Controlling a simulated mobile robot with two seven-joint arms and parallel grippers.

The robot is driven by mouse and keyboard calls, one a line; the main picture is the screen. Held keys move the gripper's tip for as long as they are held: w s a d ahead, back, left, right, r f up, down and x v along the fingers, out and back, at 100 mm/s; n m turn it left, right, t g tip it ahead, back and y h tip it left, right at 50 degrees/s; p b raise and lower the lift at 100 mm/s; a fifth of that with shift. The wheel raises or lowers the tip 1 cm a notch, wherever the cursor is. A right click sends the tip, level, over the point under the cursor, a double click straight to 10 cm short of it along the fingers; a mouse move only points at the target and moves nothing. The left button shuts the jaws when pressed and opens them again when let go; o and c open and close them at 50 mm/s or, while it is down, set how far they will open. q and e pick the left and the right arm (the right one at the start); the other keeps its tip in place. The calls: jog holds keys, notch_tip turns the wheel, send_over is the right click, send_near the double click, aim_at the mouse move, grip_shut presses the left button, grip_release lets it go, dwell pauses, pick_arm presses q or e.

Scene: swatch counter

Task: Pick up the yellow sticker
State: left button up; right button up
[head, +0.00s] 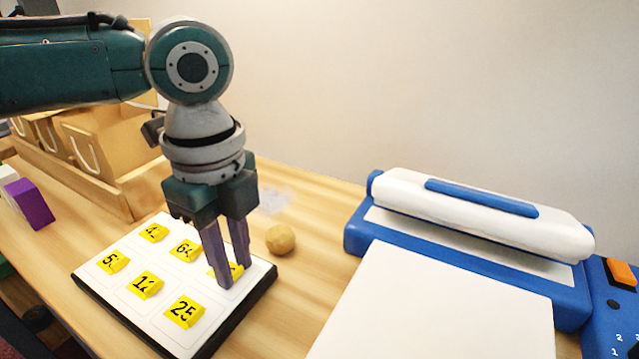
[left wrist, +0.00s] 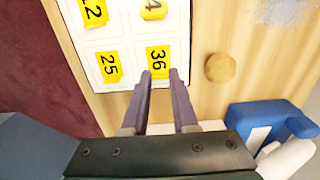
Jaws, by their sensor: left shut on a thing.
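My left gripper (head: 233,276) points down at the near right part of a white board (head: 225,318) with a dark edge. Its fingers are shut on a yellow sticker marked 36 (left wrist: 156,58), which is partly hidden behind them in the head view. I cannot tell whether that sticker is clear of the board. Several other yellow stickers lie on the board, including one marked 25 (head: 184,311), one marked 12 (head: 145,285) and one marked 64 (head: 185,249). My right gripper is not in view.
A tan ball (head: 281,239) sits just right of the board. A white and blue machine (head: 480,215) with a white sheet (head: 440,305) fills the right. A wooden organizer (head: 105,165) and a purple block (head: 30,203) are at left.

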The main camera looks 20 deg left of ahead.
pick_arm(q)
grip_shut()
notch_tip(320, 180, up, 20)
jog(key=p, duration=0.4)
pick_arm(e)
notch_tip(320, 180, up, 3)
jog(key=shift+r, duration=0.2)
pick_arm(q)
notch_tip(320, 180, up, 4)
jog(key=p, duration=0.5)
send_over(237, 276)
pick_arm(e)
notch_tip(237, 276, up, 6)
